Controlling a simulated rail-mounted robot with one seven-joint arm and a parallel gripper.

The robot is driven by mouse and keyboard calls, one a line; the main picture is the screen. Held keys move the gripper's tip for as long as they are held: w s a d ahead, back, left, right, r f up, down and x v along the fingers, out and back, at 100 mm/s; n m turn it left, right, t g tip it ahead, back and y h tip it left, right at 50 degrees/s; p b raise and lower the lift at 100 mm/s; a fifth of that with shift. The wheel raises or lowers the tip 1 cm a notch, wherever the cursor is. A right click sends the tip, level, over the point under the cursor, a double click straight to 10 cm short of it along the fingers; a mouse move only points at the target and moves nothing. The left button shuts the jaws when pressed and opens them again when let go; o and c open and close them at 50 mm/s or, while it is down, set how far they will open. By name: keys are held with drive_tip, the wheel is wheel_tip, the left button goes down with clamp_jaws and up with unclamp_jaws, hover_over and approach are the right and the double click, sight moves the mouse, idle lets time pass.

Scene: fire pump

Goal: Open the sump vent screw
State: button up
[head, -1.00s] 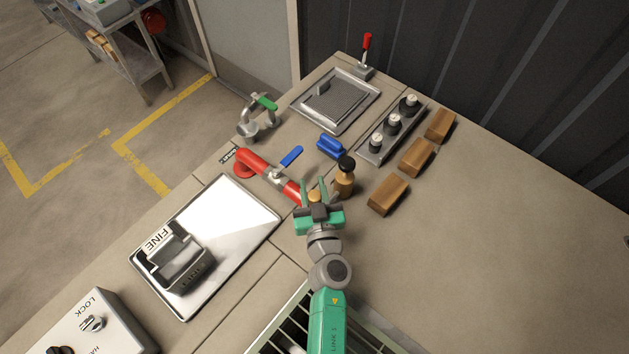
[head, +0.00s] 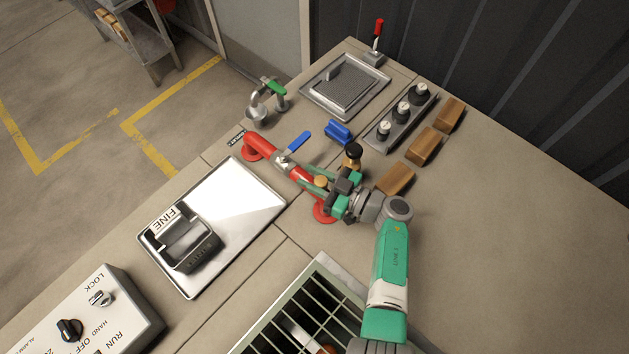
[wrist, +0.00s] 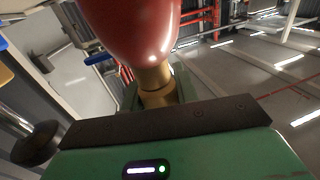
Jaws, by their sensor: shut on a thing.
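A red pipe (head: 268,152) runs across the bench with a blue lever on it and bends down to a red flange (head: 323,212). A small brass screw (head: 320,182) sticks out of the pipe near that bend. My gripper (head: 318,180) reaches it from the right, with its fingers along both sides. In the wrist view the brass screw (wrist: 155,82) stands between my green fingers, below the rounded red pipe end (wrist: 135,30). My gripper is shut on this screw. The fingertips are partly hidden by the pipe and the gripper body.
A brass post with a black knob (head: 353,153) stands close behind my gripper. The blue lever (head: 299,142) and a blue handle (head: 338,132) are nearby. Wooden blocks (head: 396,180) lie to the right, a grate (head: 300,310) in front. The bench at far right is clear.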

drive_tip(key=n+g+b, duration=0.1)
drive_tip(key=f+g+y+b, duration=0.1)
drive_tip(key=b, duration=0.1)
drive_tip(key=shift+n+g, duration=0.3)
drive_tip(key=shift+n, duration=0.1)
drive_tip(key=n+g+b, duration=0.1)
drive_tip(key=b, duration=0.1)
drive_tip(key=g+b, duration=0.1)
drive_tip(key=b, duration=0.1)
drive_tip(key=n+g+b, duration=0.1)
drive_tip(key=g+b, duration=0.1)
drive_tip(key=shift+s+r+n+y, duration=0.15)
drive_tip(key=shift+s+n+y, duration=0.15)
drive_tip(key=shift+y, duration=0.1)
drive_tip(key=shift+s+a+r+n+g+b, duration=0.1)
drive_tip(key=shift+n+g+b, duration=0.3)
drive_tip(key=shift+g+b, duration=0.35)
drive_tip(key=shift+s+r+b, duration=0.1)
drive_tip(key=shift+r+b, duration=0.1)
drive_tip(key=shift+b, duration=0.4)
drive_tip(key=shift+r+n+g, duration=0.15)
drive_tip(key=shift+n+g, duration=0.15)
drive_tip(key=shift+g, duration=0.05)
drive_tip(key=o, duration=1)
drive_tip(key=shift+c, duration=0.2)
